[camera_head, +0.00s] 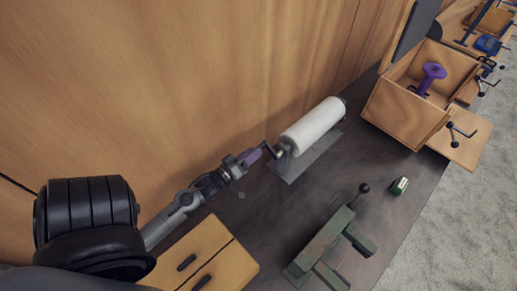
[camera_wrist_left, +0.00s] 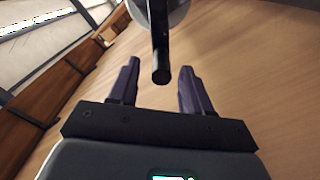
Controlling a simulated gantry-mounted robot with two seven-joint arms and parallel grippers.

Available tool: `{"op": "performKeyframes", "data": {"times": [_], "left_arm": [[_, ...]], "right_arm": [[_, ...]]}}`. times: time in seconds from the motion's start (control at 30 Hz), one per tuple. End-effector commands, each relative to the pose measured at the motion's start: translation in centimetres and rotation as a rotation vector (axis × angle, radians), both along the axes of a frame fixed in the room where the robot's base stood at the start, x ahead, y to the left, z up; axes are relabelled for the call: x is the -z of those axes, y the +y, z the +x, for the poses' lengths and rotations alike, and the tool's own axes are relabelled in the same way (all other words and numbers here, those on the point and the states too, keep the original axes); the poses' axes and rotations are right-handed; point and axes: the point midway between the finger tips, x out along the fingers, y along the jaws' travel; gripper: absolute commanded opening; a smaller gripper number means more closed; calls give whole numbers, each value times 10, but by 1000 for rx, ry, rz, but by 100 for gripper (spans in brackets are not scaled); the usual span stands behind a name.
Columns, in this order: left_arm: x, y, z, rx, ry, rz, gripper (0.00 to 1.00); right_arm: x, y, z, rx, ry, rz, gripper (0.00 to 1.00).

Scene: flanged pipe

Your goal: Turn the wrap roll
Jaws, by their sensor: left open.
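The white wrap roll (camera_head: 313,125) lies on its grey stand (camera_head: 306,160) on the dark table, close to the wooden wall. A dark crank handle (camera_head: 268,148) is at its near left end. My left gripper (camera_head: 254,156), with purple fingers, is at this handle. In the left wrist view, the handle's black grip (camera_wrist_left: 160,50) points toward my open left gripper (camera_wrist_left: 158,88). Its rounded end appears between the two fingertips, with a gap on each side. I cannot tell how deep it sits between them. My right gripper is not in view.
A green vise-like tool (camera_head: 325,245) stands at the front of the table, with a small green-and-white item (camera_head: 399,186) to its right. A wooden drawer unit (camera_head: 205,250) is at lower left. An open wooden box (camera_head: 405,115) holding a purple object (camera_head: 432,74) is at upper right.

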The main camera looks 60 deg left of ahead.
Motion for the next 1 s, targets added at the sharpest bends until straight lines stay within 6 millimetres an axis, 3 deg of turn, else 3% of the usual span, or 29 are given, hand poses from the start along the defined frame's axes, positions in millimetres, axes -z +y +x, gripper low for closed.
{"op": "performKeyframes", "data": {"times": [0.1,0.3,0.77,1.0], "left_arm": [[2,-6,-22,-1,3,-1,48],[2,-13,-47,-1,4,0,48],[0,-16,-58,0,2,1,48],[2,-21,-44,12,45,-14,15]], "right_arm": [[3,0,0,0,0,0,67],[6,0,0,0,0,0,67],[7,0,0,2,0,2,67],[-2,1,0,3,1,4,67]]}}
